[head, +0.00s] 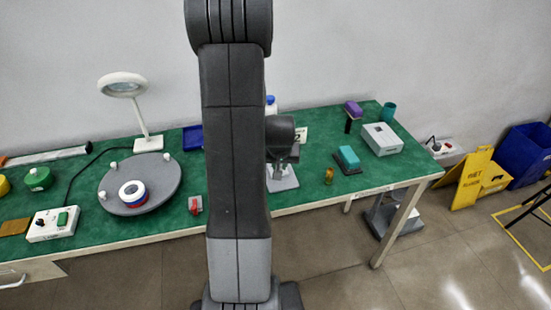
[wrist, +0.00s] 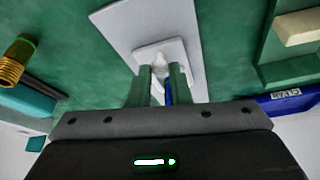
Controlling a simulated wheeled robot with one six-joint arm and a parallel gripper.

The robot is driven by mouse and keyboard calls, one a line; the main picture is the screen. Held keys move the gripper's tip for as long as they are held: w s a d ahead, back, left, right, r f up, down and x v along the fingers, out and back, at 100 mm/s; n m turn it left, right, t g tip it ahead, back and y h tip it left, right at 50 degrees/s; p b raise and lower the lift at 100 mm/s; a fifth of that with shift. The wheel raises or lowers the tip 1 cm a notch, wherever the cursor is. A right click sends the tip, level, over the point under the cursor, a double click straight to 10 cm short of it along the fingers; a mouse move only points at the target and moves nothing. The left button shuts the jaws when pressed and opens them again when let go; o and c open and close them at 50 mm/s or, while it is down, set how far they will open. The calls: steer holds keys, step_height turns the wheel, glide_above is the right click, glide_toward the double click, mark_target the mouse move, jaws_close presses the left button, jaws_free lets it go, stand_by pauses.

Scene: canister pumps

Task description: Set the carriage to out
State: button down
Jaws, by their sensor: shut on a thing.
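The carriage (wrist: 143,55) looks like a pale square block with a white knob (wrist: 159,66), on a light grey plate (wrist: 125,22) in the wrist view. The plate (head: 283,184) also shows in the head view, on the green table just right of my arm. My gripper (wrist: 160,75) is shut on the white knob, with one green-grey finger on each side. A narrow blue part (wrist: 168,92) shows between the fingers. My arm hides part of the plate in the head view, and the position marks of the carriage cannot be read.
A brass fitting (head: 329,176) and a teal block (head: 348,156) stand right of the plate. A grey box (head: 382,140) is farther right. Left of my arm are a red item (head: 195,205), a grey turntable (head: 165,186) and a lamp (head: 123,85). A blue bin (wrist: 285,102) shows in the wrist view.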

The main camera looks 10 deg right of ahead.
steer(key=shift+s+b, duration=0.5)
steer(key=shift+s, duration=1.9)
steer(key=c, duration=1.3)
jaws_free()
steer(key=shift+s+d, duration=0.1)
steer(key=shift+s, duration=0.05)
steer(key=shift+c, duration=0.2)
steer(key=shift+r, duration=0.25)
steer(key=v, duration=1.3)
steer(key=shift+s+p, duration=0.2)
steer(key=shift+p, duration=0.1)
steer(key=x, duration=1.3)
steer(key=shift+w+f+b, duration=0.25)
steer(key=shift+w+b, duration=0.05)
